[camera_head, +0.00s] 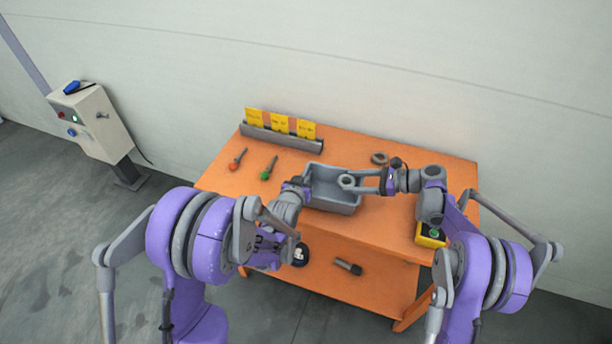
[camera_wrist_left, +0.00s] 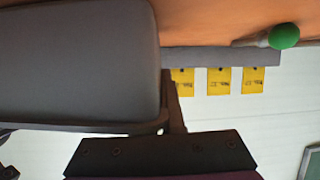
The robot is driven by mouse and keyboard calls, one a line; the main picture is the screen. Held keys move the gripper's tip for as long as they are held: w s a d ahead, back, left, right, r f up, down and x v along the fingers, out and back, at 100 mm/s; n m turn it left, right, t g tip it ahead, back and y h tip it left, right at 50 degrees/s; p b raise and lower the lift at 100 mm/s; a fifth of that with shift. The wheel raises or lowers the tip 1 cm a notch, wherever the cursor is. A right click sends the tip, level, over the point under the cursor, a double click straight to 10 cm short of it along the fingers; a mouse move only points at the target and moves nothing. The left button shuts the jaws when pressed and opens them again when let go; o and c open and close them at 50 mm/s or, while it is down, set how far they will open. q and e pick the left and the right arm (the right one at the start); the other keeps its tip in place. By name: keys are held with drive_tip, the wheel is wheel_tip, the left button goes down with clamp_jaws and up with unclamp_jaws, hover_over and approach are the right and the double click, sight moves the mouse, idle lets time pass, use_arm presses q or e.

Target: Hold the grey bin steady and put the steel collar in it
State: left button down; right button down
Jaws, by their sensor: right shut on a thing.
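The grey bin (camera_head: 333,203) stands on the orange table, an open rectangular tub. My right gripper (camera_head: 356,182) is shut on the steel collar (camera_head: 347,180), a grey ring, and holds it over the right part of the bin. My left gripper (camera_head: 303,186) is at the bin's left side; its fingertips are hard to make out there. In the left wrist view a large grey surface (camera_wrist_left: 80,60), apparently the bin's wall, is very close and fills the upper left. Whether the left jaws grip the wall cannot be seen.
On the orange table (camera_head: 220,178) lie a second ring (camera_head: 379,158), a red-tipped tool (camera_head: 236,161) and a green-tipped tool (camera_head: 268,170). A rail with yellow cards (camera_head: 279,124) stands at the back. A yellow box (camera_head: 431,235) sits at the right. A dark tool (camera_head: 348,267) lies on the lower shelf.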

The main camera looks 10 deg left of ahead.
use_arm(q)
drive_tip(key=shift+s+f, duration=0.1)
drive_tip(key=shift+f, duration=0.05)
use_arm(e)
drive_tip(key=shift+s+f, duration=0.15)
drive_tip(key=shift+f, duration=0.55)
unclamp_jaws()
use_arm(q)
drive_tip(key=shift+s, duration=0.1)
use_arm(e)
drive_tip(key=shift+d, duration=0.25)
use_arm(q)
drive_tip(key=shift+w+a+f, duration=0.1)
drive_tip(key=shift+w+a, duration=0.05)
drive_tip(key=shift+w, duration=0.1)
use_arm(e)
drive_tip(key=r+v, duration=0.1)
drive_tip(key=v, duration=1)
drive_tip(key=shift+r, duration=0.3)
drive_tip(key=shift+s, duration=0.1)
